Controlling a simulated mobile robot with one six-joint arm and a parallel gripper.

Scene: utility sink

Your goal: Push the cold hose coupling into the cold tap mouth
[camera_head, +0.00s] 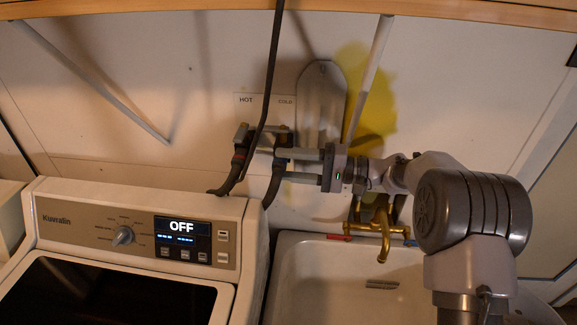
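My gripper (282,164) reaches in from the right, its two grey fingers apart, one above the other in the picture. Their tips are at a dark hose (273,186) below the COLD label. The cold hose coupling (281,163) seems to be the dark upper end of this hose, at or between the fingertips. I cannot tell whether the fingers grip it. The cold tap (281,136) is just above, below the label; its mouth is hidden or too small to make out. I cannot tell whether coupling and mouth touch.
The hot tap (241,133) and its dark hose (236,172) are close at left. A dark cable (270,75) hangs in front of the wall. A washing machine (90,206) stands below left. A sink (318,268) with a brass faucet (382,229) is below right.

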